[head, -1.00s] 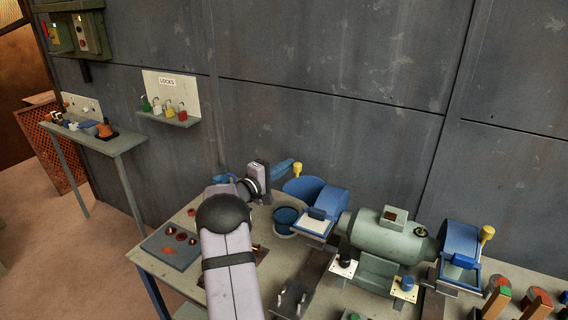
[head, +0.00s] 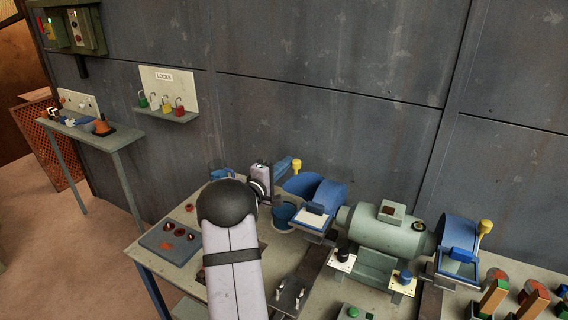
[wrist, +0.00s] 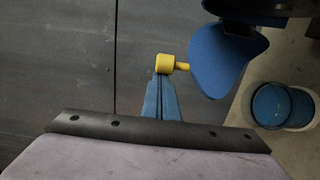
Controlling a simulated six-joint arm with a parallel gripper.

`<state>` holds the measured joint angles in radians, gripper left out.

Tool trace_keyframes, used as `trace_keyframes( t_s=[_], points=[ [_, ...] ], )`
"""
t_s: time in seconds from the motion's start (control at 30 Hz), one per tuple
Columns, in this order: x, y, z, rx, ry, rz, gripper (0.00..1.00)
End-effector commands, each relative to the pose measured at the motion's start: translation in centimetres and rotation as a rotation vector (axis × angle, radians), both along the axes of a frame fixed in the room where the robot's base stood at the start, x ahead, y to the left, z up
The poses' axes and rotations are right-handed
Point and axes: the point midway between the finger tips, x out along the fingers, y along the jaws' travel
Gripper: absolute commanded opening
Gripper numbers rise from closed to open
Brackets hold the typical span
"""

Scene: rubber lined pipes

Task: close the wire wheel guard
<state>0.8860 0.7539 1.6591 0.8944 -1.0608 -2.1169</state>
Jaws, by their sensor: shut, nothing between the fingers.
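The bench grinder (head: 388,238) stands on the bench with a blue guard at each end. The left guard (head: 328,198) has its blue cover (head: 299,185) swung out to the left, open. The cover also shows in the wrist view (wrist: 222,62). A yellow knob (head: 296,165) sits on a short stem at the cover's edge; it also shows in the wrist view (wrist: 166,63). My gripper (head: 290,164) has blue fingers, shut and empty, with their tips (wrist: 162,76) right beside the knob. I cannot tell whether they touch it.
A blue round pot (head: 284,217) stands below the open cover. A grey tray with copper-coloured parts (head: 170,243) lies at the bench's left. The right guard (head: 459,238) has its own yellow knob. The dark panelled wall is close behind the bench.

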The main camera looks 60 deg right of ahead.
Motion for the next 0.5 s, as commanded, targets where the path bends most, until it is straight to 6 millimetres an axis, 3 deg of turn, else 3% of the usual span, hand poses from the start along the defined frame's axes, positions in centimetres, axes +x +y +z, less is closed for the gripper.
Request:
trace_keyframes(
  t_s=[0.2,0.5],
  points=[
    [-1.6,1.3,-0.1,0.001,0.000,0.109,0.00],
    [-4.1,3.1,0.0,0.000,0.000,0.104,0.00]
  ],
)
